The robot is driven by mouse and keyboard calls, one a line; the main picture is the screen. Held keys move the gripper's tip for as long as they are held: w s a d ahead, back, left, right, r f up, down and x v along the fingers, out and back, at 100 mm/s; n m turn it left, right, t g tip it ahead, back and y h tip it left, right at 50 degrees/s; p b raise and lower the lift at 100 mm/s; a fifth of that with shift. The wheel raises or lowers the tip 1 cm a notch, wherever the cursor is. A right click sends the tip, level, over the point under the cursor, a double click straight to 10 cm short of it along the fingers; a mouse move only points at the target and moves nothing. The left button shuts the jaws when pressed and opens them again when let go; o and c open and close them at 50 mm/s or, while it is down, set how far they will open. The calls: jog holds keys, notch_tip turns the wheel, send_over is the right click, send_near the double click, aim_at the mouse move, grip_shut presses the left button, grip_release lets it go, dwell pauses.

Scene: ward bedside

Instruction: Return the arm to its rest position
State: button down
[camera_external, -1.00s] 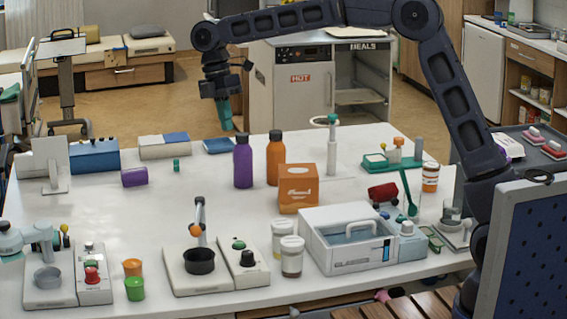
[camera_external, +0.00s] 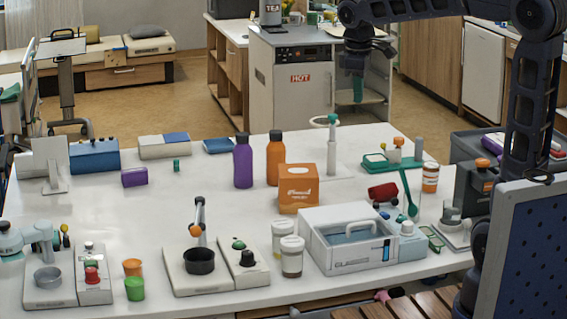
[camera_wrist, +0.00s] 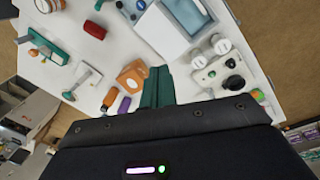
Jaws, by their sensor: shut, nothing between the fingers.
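No object hangs from the gripper.
The white table (camera_external: 120,220) holds bottles, an orange box (camera_external: 299,188), a white bin with a handle (camera_external: 347,240) and several small devices. The meal cart (camera_external: 290,85) stands behind it. Floor is open at the left back.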

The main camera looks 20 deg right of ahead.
jog(key=s+d+f+m+t, duration=0.1)
jog(key=s+d+f+m, duration=0.2)
jog(key=s+d+m, duration=0.2)
jog(key=s+d+f+m+t, duration=0.2)
jog(key=s+d+f+m, duration=0.2)
jog(key=s+d, duration=0.8)
jog(key=d+m, duration=0.2)
jog(key=d, duration=0.2)
jog(key=shift+d+f+t+y, duration=0.15)
jog(key=shift+t+y, duration=0.15)
